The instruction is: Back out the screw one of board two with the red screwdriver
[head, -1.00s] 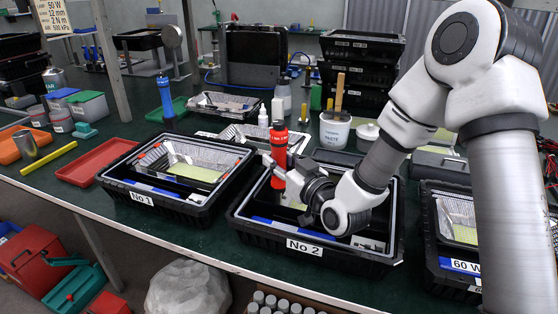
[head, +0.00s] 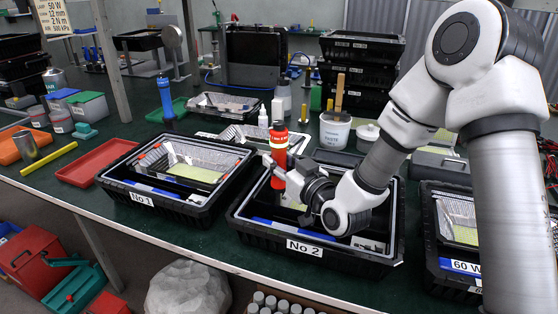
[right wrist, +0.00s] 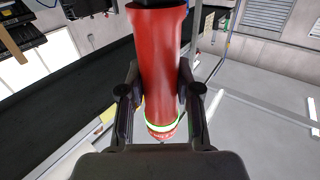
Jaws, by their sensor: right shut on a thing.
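The red screwdriver (head: 279,144) stands upright over the left part of the black housing marked No 2 (head: 240,222). My right gripper (head: 277,170) is shut on it. In the right wrist view the red screwdriver (right wrist: 160,60) fills the space between the fingers of my right gripper (right wrist: 160,105). The screwdriver's tip, board two and its screw one are hidden by the gripper, the arm and the housing wall. My left gripper is not in view.
Housing No 1 (head: 125,192) stands left of No 2, and the 60 W housing (head: 440,275) stands at right. A blue screwdriver (head: 165,95) stands upright behind No 1. A white paste tub (head: 335,130) stands behind No 2. A red tray (head: 85,172) lies at left.

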